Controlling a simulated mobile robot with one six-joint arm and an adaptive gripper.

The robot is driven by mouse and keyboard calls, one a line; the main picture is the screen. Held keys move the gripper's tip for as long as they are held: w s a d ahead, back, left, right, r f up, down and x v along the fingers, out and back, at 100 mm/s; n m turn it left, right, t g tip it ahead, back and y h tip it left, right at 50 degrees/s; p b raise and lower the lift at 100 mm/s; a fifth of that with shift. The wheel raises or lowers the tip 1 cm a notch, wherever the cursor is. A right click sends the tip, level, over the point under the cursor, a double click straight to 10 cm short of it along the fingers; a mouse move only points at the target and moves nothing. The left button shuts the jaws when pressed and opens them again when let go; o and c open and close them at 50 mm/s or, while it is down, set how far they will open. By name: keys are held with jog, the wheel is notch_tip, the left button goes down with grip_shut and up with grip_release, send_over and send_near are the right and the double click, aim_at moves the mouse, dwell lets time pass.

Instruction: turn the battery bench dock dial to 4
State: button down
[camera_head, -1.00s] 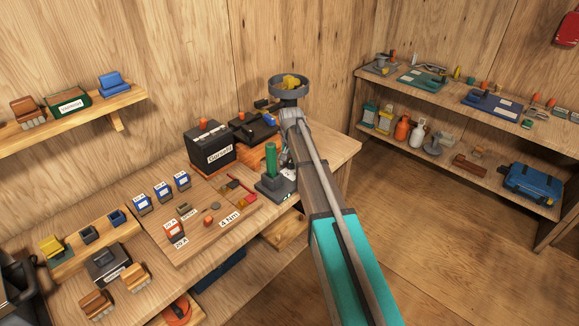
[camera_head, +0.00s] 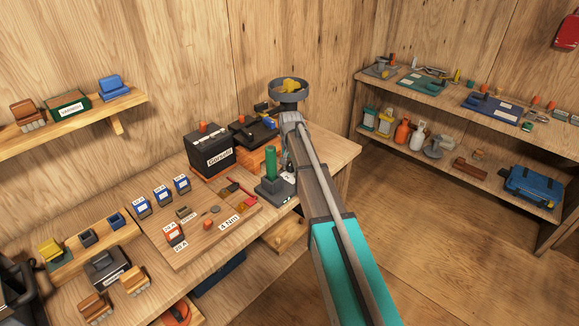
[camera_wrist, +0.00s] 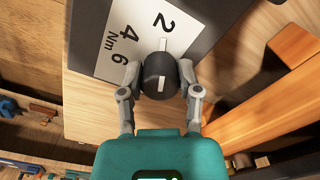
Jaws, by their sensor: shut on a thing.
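In the wrist view, my gripper (camera_wrist: 160,76) is shut on the dial (camera_wrist: 158,86), a black round knob, with one finger on each side. A white line crosses the knob and a white mark (camera_wrist: 163,45) shows just above it, towards the 2. The dial stands at a white plate (camera_wrist: 101,62) marked 2, 4, 6 and Nm, on a dark grey dock body (camera_wrist: 212,20). The 4 and 6 lie to the left of the 2.
An orange-brown bar (camera_wrist: 262,88) runs close to the gripper's right in the wrist view. In the head view, a black battery (camera_head: 209,151) and a green post (camera_head: 271,162) stand left of my arm. A wooden board (camera_head: 190,250) holds small labelled parts.

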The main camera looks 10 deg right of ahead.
jog(key=shift+n, duration=0.5)
jog(key=n, duration=0.3)
jog(key=shift+n, duration=2.5)
jog(key=shift+c, duration=1.5)
grip_release()
